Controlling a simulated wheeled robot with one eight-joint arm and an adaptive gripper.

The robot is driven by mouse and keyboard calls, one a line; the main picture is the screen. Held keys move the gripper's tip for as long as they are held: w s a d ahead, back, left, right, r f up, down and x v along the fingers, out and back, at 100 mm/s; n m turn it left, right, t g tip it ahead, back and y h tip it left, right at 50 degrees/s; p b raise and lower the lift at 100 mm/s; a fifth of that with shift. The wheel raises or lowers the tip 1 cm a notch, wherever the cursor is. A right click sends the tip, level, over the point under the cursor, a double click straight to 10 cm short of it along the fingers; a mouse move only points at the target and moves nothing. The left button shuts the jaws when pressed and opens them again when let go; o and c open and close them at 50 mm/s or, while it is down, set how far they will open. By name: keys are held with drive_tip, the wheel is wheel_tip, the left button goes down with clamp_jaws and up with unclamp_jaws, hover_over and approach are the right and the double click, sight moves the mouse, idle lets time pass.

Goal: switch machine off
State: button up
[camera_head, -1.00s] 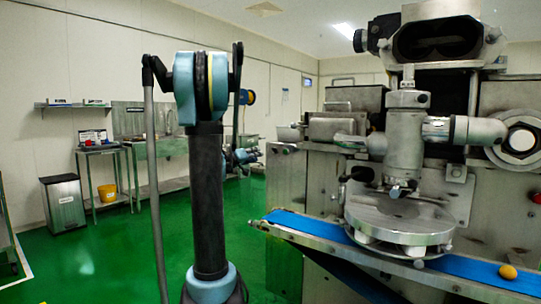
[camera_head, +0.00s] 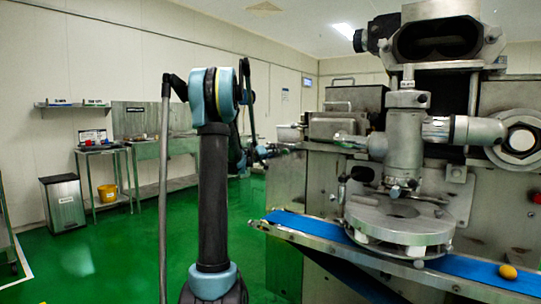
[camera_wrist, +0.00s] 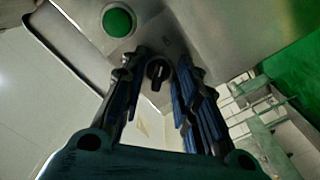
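The encrusting machine (camera_head: 405,150) fills the right of the head view, with a metal housing and a round turntable. In the wrist view, a black rotary switch (camera_wrist: 157,74) sits on its metal panel, beside a round green button (camera_wrist: 118,21). My gripper (camera_wrist: 158,68) is open, its two dark fingers on either side of the switch in the picture. I cannot tell whether they touch it. In the head view my gripper (camera_head: 266,152) is small and partly behind my arm, at the machine's left front edge. The switch is hidden there.
A blue conveyor belt (camera_head: 465,267) runs along the machine's front, with an orange ball (camera_head: 508,272) on it. The green floor between is clear.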

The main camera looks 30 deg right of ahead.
clamp_jaws()
drive_tip(key=shift+n, duration=0.3)
drive_tip(key=n, duration=1.7)
idle(0.4)
drive_tip(key=shift+n, duration=0.3)
unclamp_jaws()
